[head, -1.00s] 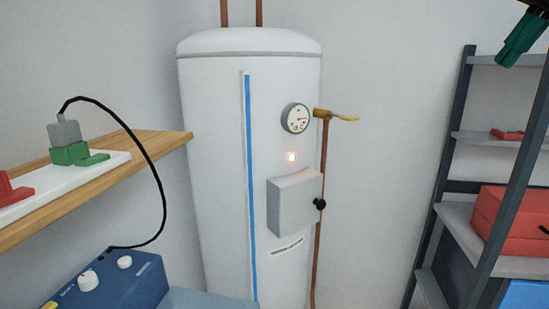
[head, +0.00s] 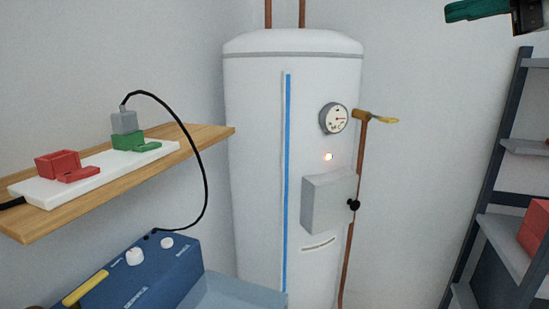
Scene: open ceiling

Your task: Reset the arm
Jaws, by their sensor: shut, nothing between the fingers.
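My gripper (head: 470,10) shows at the top right corner of the head view, with green fingers pointing left. Its fingers are together and hold nothing. It is high up in front of the white wall, right of the white water heater and apart from everything. The rest of my arm is mostly cut off by the picture's edge.
The water heater (head: 258,150) stands in the middle. A wooden shelf (head: 215,133) on the left bears a white strip with a red and a green socket. A blue device (head: 150,270) is below it. A dark rack (head: 490,190) stands right. Wall between heater and rack is bare.

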